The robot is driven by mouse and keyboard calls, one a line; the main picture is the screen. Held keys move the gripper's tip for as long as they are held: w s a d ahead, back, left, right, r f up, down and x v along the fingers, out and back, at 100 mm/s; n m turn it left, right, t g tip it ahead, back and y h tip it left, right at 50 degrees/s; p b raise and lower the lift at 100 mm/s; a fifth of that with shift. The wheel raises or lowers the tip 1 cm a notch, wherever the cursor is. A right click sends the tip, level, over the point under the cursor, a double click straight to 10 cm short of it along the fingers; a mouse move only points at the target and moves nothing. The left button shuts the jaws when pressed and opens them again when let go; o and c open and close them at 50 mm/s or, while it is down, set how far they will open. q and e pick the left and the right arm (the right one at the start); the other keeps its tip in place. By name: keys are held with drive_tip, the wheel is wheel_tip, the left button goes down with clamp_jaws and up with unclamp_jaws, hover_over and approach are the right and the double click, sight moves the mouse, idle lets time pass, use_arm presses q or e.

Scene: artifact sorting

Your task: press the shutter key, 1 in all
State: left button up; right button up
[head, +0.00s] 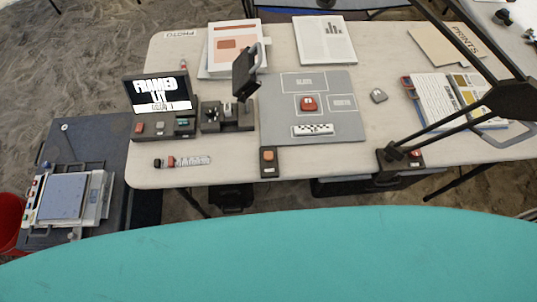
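Neither of my grippers shows in the head view. A dark console with a lit screen (160,94) stands at the table's left; the screen reads "FRAMED" with smaller text below. In front of the screen is a row of keys: a red key (139,127), a grey key (160,127) and a teal key (183,121). A separate dark box with an orange button (268,156) sits at the front edge. I cannot read which key is the shutter. A camera-like device on a stand (246,72) is right of the console.
A grey mat (348,118) holds a red object (309,104) and a checkered scale bar (312,130). A black lamp (508,98) arches over the table's right side, above an open book (436,101). Papers (325,41) lie at the back. A cart (85,152) stands left.

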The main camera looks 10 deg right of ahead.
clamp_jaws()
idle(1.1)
